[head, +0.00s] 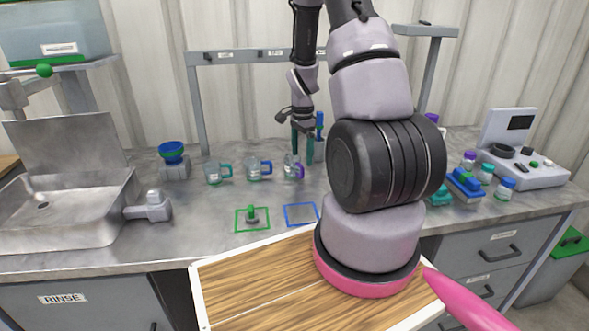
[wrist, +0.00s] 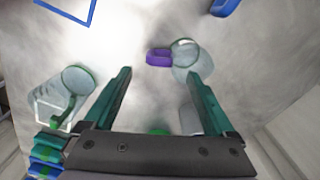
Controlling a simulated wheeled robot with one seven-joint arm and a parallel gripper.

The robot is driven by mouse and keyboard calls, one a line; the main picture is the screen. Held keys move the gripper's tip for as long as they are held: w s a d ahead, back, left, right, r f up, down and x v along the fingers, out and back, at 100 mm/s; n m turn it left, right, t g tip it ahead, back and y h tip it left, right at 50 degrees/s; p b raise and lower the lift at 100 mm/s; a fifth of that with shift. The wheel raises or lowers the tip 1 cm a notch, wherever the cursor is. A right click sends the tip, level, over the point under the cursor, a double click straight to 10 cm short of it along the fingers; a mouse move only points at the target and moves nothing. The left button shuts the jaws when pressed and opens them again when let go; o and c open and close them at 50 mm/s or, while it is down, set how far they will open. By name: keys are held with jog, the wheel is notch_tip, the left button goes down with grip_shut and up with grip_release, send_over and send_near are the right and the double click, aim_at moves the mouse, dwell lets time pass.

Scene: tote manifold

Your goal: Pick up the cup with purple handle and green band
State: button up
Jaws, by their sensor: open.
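The cup with the purple handle (head: 292,166) stands on the grey counter, at the right end of a short row of clear cups. In the wrist view this cup (wrist: 186,62) is beyond the fingertips, nearer the right finger, with its purple handle pointing left. A green tint shows near its rim; I cannot clearly make out the band. My gripper (head: 302,156) is open and empty, pointing down over the cup in the head view. In the wrist view my gripper (wrist: 162,75) has nothing between its fingertips.
A teal-handled cup (head: 213,174) and a blue-handled cup (head: 254,170) stand to the left. A green-trimmed cup (wrist: 72,85) is left of my fingers in the wrist view. Green (head: 252,218) and blue (head: 301,214) square outlines mark the counter in front. A sink (head: 75,215) is at left.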

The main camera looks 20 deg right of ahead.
aim_at(299, 175)
jog(key=f, duration=0.4)
jog(key=a+f, duration=0.1)
jog(key=f, duration=0.1)
jog(key=shift+f, duration=0.35)
grip_shut()
